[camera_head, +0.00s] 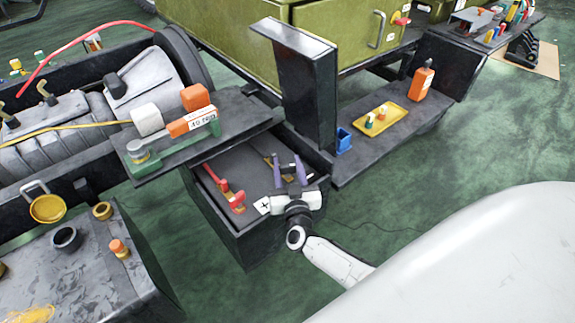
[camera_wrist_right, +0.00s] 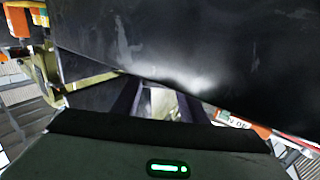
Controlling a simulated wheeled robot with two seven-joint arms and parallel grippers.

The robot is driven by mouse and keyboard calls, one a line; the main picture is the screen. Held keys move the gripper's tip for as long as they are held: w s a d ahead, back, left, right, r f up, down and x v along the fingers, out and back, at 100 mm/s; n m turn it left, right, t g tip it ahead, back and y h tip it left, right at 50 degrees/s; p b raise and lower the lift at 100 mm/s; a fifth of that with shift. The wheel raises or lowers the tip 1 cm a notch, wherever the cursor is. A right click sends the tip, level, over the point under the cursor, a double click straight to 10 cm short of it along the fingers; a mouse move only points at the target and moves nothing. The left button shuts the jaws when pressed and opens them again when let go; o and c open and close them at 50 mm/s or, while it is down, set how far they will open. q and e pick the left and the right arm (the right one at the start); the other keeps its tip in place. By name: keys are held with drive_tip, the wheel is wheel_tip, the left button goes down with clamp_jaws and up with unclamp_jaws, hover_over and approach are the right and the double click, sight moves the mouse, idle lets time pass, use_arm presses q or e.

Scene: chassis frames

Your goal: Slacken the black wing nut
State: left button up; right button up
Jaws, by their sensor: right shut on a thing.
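My right gripper (camera_head: 289,167) reaches into the open black box (camera_head: 215,225) in the middle of the head view. Its two purple fingers point away from me and are closed around a small dark part at the black clamp (camera_head: 268,160), which I take for the black wing nut. The fingers hide most of it, so its turn angle cannot be told. A red clamp (camera_head: 237,198) lies left of the gripper on the same surface. The right wrist view shows the dark fingers (camera_wrist_right: 150,100) under a large black panel, with the nut not clear. My left gripper is not in view.
A tall black post (camera_head: 305,85) stands just behind my right gripper. A shelf with a yellow tray (camera_head: 380,120), a blue cup (camera_head: 343,140) and an orange bottle (camera_head: 422,82) is to the right. A dark ledge (camera_head: 235,115) overhangs the box at the left.

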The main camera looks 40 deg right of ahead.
drive_tip(key=o, duration=1)
drive_tip(key=shift+o, duration=0.2)
drive_tip(key=p+v, duration=0.1)
drive_tip(key=v, duration=0.9)
drive_tip(key=shift+p, duration=0.35)
drive_tip(key=shift+s+a, duration=0.15)
